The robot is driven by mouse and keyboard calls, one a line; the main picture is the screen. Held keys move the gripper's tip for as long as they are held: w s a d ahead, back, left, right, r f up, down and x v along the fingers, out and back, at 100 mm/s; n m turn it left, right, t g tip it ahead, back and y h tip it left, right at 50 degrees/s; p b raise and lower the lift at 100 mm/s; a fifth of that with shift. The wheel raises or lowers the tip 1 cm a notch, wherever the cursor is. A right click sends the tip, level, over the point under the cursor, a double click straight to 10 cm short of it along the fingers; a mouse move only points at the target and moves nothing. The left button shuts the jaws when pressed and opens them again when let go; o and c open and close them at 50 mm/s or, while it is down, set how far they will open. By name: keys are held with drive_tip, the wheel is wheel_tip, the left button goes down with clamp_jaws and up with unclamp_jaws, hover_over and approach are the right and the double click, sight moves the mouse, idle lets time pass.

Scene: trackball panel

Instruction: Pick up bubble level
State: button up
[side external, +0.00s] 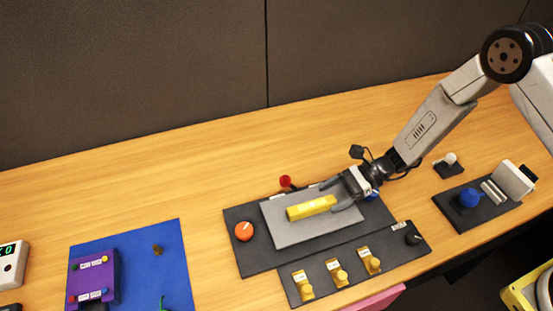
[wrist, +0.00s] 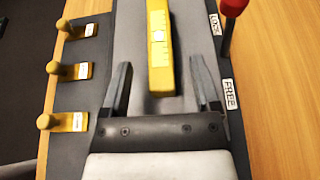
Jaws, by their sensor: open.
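The yellow bubble level (side external: 312,208) lies flat on a grey plate (side external: 283,236) on the dark panel in the side external view. In the wrist view the bubble level (wrist: 158,60) runs lengthwise away from my gripper, with a pale vial window in its middle. My gripper (wrist: 160,78) is open, with one finger on each side of the level's near end and a gap on both sides. In the side external view my gripper (side external: 346,197) is at the right end of the level, low over the plate. Nothing is held.
An orange knob (side external: 243,231) is left of the plate. A red-topped lever (side external: 285,182) stands behind it, beside LOCK and FREE labels in the wrist view. Several yellow switches (side external: 340,274) stand in front. A blue knob (side external: 469,198) is on a separate right-hand panel.

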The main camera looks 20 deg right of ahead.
sight(323, 201)
drive_tip(key=shift+x, duration=1.85)
drive_tip(key=shift+d+f, duration=0.1)
clamp_jaws()
